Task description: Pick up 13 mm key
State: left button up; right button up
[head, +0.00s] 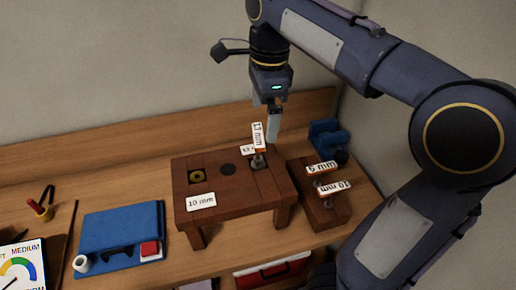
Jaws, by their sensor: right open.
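A white label reading 13 mm (258,135) stands nearly upright above the right back part of a small brown wooden stand (235,205). A grey metal piece (258,160) shows just below it on the stand. My right gripper (273,137) points down right beside the label, on its right. The jaws are open, though the view shows them edge-on. I cannot tell whether a finger touches the label or key. My left gripper is out of view.
A lower wooden block (325,212) on the right holds keys labelled 6 mm (321,168) and 10 mm (334,187). A blue vise-like object (326,135) stands behind it. A 10 mm label (201,201) is on the stand's front. A blue case (120,232) lies left.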

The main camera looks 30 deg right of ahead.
aim_at(258, 134)
jog(key=shift+w+a+r+m, duration=0.25)
jog(key=shift+w+r+m, duration=0.1)
jog(key=shift+m, duration=0.15)
jog(key=shift+f+h, duration=0.1)
jog(key=shift+h, duration=0.2)
jog(key=f, duration=0.7)
jog(key=shift+s+a+f, duration=0.1)
jog(key=shift+a+f, duration=0.1)
jog(key=shift+a, duration=0.1)
jog(key=c, duration=1.1)
jog(key=shift+r, duration=0.15)
